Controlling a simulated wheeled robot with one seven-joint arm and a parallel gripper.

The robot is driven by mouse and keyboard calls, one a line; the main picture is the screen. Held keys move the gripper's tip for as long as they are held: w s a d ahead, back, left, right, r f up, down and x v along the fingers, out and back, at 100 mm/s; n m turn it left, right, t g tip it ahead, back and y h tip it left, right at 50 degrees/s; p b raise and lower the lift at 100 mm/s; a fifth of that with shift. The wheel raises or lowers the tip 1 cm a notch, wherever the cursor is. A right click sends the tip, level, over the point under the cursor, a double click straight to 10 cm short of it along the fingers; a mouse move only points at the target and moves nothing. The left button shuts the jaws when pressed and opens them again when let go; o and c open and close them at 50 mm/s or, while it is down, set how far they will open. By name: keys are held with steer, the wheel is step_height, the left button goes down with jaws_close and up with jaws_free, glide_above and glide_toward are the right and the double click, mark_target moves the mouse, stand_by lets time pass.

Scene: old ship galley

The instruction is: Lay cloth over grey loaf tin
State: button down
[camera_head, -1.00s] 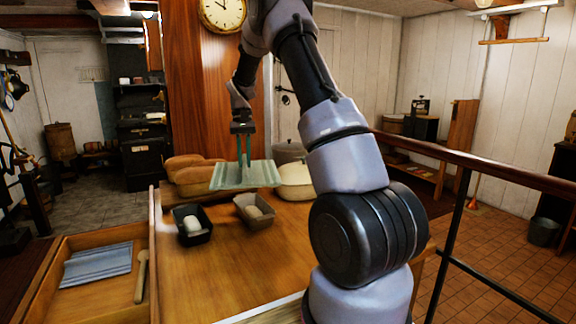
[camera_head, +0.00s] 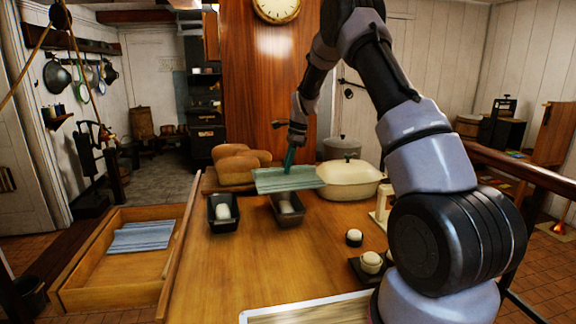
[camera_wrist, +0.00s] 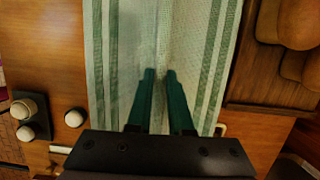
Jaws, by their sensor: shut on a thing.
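A pale green cloth with darker green stripes (camera_head: 275,182) hangs spread out from my gripper (camera_head: 289,166), which is shut on it. In the wrist view the cloth (camera_wrist: 115,40) spreads out under my two close-set fingers (camera_wrist: 160,75) and hides what lies beneath. The grey loaf tin (camera_head: 289,219) stands on the wooden table with pale dough (camera_head: 286,207) in it. The cloth is above and behind it in the head view and overlaps its far rim; I cannot tell whether they touch. A black loaf tin (camera_head: 223,226) with pale dough stands to its left.
Brown loaves (camera_head: 235,172) lie behind the tins. A cream lidded dish (camera_head: 350,182) stands to the right. Small pale-topped pots (camera_head: 354,237) stand nearer me. An open drawer (camera_head: 115,293) at left holds a folded blue cloth (camera_head: 141,236). Bare tabletop lies in front of the tins.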

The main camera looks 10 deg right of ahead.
mark_target(289, 176)
steer(key=shift+d+f+x, duration=0.1)
steer(key=shift+d+x, duration=0.15)
steer(key=shift+x, duration=0.9)
steer(key=shift+d+f+x, duration=0.1)
steer(key=shift+d+x, duration=0.2)
steer(key=shift+x, duration=0.9)
steer(key=shift+d+x, duration=0.25)
steer(key=shift+x, duration=0.9)
steer(key=shift+f, duration=0.5)
steer(key=c, duration=0.7)
jaws_free()
steer(key=shift+c, duration=0.2)
steer(key=shift+r, duration=4)
